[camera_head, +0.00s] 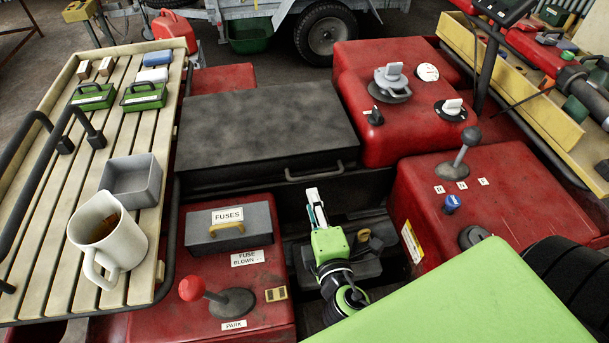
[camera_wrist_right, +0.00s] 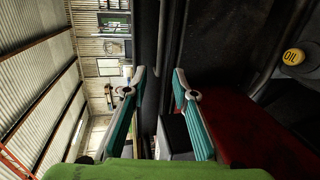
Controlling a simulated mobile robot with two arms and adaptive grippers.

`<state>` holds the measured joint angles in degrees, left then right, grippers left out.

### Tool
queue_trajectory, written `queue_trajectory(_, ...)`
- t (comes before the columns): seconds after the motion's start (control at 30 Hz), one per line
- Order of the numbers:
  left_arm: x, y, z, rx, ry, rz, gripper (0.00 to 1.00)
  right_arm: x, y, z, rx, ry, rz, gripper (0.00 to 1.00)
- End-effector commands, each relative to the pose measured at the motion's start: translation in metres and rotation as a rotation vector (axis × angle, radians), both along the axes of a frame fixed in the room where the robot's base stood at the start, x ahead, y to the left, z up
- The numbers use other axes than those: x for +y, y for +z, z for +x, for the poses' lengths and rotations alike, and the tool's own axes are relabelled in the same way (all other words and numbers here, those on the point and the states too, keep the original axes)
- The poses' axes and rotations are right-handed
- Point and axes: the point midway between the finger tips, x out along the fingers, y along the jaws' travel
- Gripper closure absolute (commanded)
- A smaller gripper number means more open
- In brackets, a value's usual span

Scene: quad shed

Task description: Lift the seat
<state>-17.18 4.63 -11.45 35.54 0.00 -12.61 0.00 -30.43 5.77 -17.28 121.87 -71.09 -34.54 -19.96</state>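The seat (camera_head: 265,115) is a wide black slab in the middle of the quad, lying flat and down. A dark bar handle (camera_head: 315,174) runs along its front edge toward the right corner. My right gripper (camera_head: 313,194) is in front of the seat, just below the handle in the picture, over the dark gap between the red panels. In the right wrist view its two teal fingers (camera_wrist_right: 160,74) stand apart with nothing seen held between them. A dark surface and bar lie ahead of the fingertips; whether they touch the handle I cannot tell. My left gripper is out of view.
A grey FUSES box (camera_head: 229,227) and a red-knobbed lever (camera_head: 215,295) sit left of my arm. A slatted rack (camera_head: 60,235) holds a mug (camera_head: 103,232) and grey tray (camera_head: 132,182). Right stands a red panel with a lever (camera_head: 460,155). A yellow OIL cap (camera_wrist_right: 293,57) shows.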

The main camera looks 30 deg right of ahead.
Motion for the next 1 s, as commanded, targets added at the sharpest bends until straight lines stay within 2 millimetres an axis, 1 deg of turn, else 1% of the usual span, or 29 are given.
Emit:
queue_trajectory(0.03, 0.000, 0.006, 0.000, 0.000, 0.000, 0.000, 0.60, -0.003, 0.001, 0.012, -0.002, 0.000, -0.003, 0.74)
queue_trajectory(0.2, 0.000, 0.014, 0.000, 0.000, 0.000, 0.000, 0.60, -0.012, -0.006, 0.048, -0.003, 0.001, -0.001, 0.74)
queue_trajectory(0.3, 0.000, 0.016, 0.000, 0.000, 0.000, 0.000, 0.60, -0.017, -0.011, 0.066, -0.002, 0.001, 0.000, 0.74)
queue_trajectory(0.43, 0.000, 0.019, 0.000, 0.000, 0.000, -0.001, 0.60, -0.022, -0.017, 0.084, 0.000, 0.000, 0.001, 0.74)
queue_trajectory(0.6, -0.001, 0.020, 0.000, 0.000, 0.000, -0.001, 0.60, -0.025, -0.021, 0.096, 0.000, 0.000, 0.002, 0.74)
queue_trajectory(0.9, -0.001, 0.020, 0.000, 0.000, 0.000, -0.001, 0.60, -0.025, -0.022, 0.098, 0.001, 0.001, 0.003, 0.74)
queue_trajectory(0.93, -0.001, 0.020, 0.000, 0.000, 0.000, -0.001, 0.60, -0.025, -0.022, 0.098, 0.001, 0.001, 0.003, 0.77)
queue_trajectory(0.97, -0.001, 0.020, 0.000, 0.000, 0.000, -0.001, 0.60, -0.025, -0.022, 0.098, 0.001, 0.001, 0.003, 0.85)
queue_trajectory(1.0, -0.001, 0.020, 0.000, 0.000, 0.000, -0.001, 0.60, -0.025, -0.022, 0.098, 0.001, 0.001, 0.003, 0.95)
